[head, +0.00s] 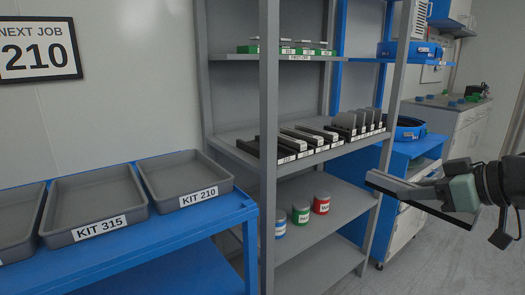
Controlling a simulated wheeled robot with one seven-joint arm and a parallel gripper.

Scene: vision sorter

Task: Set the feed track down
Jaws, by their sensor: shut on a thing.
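The feed track (388,184) is a long dark bar with a pale strip along its top. It hangs in the air at the right of the head view. My gripper (437,188) comes in from the right edge and is shut on it. The jaws hide part of its middle. Similar dark and silver tracks (300,138) lie on the middle shelf of the grey rack (232,136), behind and left of the held one.
Empty grey trays labelled KIT 210 (187,179) and KIT 315 (97,203) stand on a blue table (160,250) at left. A wall sign (39,49) reads NEXT JOB 210. Labelled cans (301,212) stand on the lower shelf. A blue bench (362,190) stands behind the rack.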

